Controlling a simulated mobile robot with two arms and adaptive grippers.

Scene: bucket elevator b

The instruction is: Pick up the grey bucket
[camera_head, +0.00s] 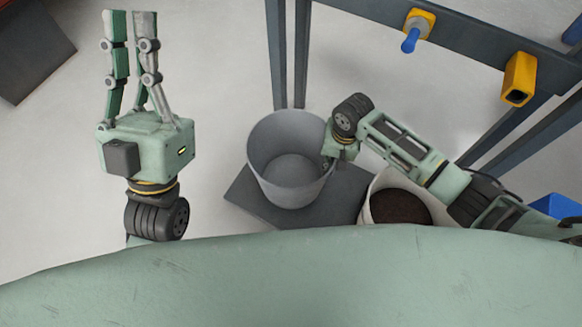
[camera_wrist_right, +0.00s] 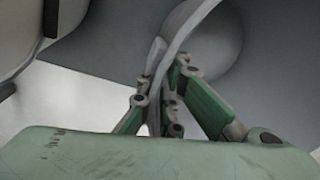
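The grey bucket (camera_head: 265,165) stands upright and looks empty, over a dark grey plate (camera_head: 345,208) in the middle of the head view. I cannot tell whether its base touches the plate. My right gripper (camera_head: 328,160) is at the bucket's right rim, its fingers largely hidden in the head view. In the right wrist view, the fingers (camera_wrist_right: 167,82) close on both sides of the bucket's wall (camera_wrist_right: 188,28) near the rim. My left gripper (camera_head: 130,16) is at the upper left, empty, pointing away from me, with a narrow gap showing between its fingers.
A pale bucket (camera_head: 368,200) with dark contents stands right of the grey bucket, under my right arm. A dark metal frame (camera_head: 470,35) with yellow-and-blue fittings rises behind. A blue container (camera_head: 556,206) is at the far right. The floor at left is largely clear.

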